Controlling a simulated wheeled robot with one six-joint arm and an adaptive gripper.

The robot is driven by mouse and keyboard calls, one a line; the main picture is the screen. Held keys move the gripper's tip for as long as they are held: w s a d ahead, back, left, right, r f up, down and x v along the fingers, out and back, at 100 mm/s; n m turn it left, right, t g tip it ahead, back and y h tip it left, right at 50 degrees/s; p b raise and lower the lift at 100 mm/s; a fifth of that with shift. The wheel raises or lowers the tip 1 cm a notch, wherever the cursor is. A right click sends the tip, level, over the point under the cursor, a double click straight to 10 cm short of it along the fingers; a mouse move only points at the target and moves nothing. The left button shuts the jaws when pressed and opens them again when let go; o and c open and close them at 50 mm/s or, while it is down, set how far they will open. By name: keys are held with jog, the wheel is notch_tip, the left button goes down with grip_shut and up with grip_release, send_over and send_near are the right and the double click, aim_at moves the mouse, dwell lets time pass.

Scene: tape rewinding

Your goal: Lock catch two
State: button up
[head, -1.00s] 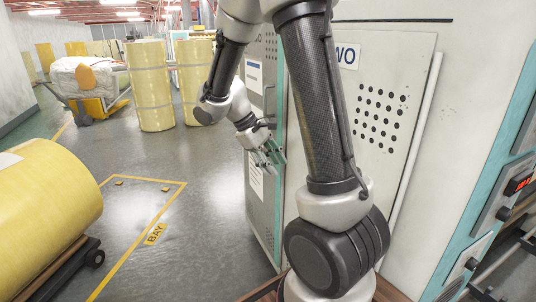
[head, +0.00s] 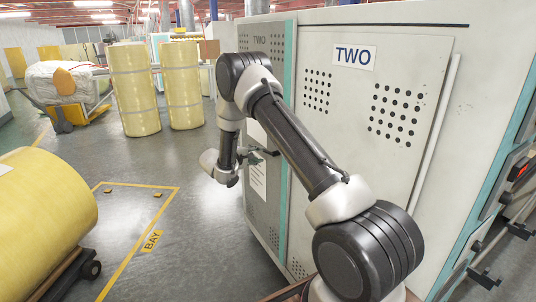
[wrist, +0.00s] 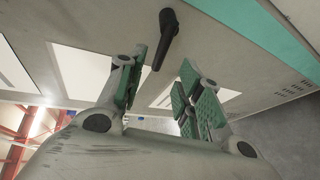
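Cabinet two (head: 420,60) stands at the right in the head view, with a "TWO" sign (head: 354,57) on its front. In the wrist view a black lever handle (wrist: 166,36), which looks like the catch, sticks out from a pale panel (wrist: 225,45). My gripper (wrist: 162,62) is open, with its green-padded fingers on either side of the lever's free end. The fingers hold nothing, and I cannot tell whether they touch the lever. In the head view my gripper (head: 257,154) is small, beside the cabinet's left face; its fingers are hard to make out there.
White sheets (wrist: 84,72) are on the panel around the lever. Yellow rolls (head: 135,90) stand on the floor at the back left, and another roll (head: 45,205) lies on a cart at the left.

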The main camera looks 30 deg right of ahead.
aim_at(266, 152)
jog(key=x, duration=0.7)
grip_shut()
